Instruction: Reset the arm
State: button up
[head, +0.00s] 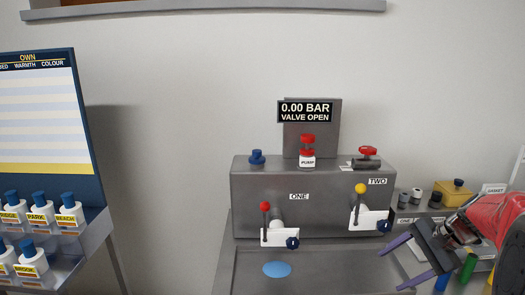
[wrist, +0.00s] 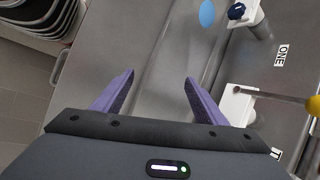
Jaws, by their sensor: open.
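My gripper (head: 406,262) is at the lower right of the head view, on the end of my red arm. Its two purple fingers are spread apart with nothing between them. In the wrist view my gripper (wrist: 158,85) is also open and empty, over the grey metal bench. It is to the right of the grey pump station (head: 330,215) in the head view, near the lever under the label TWO (head: 361,205), and does not appear to touch it.
The station has a red-knobbed lever under ONE (head: 265,222), a red pump knob (head: 307,145) and a display (head: 306,112) reading 0.00 BAR, VALVE OPEN. A blue disc (head: 277,269) lies on the tray. Labelled bottles (head: 40,216) stand left; a yellow box (head: 453,192) stands right.

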jog(key=s+a+r+n+t+h, duration=0.1)
jog(key=s+a+r+n+h, duration=0.1)
jog(key=s+a+n, duration=0.5)
jog(key=s+a+r+n+h, duration=0.3)
jog(key=s+a+n, duration=0.4)
jog(key=s+a, duration=0.6)
jog(key=s, duration=0.3)
jog(key=shift+r+t, duration=0.15)
jog(key=shift+t, duration=0.25)
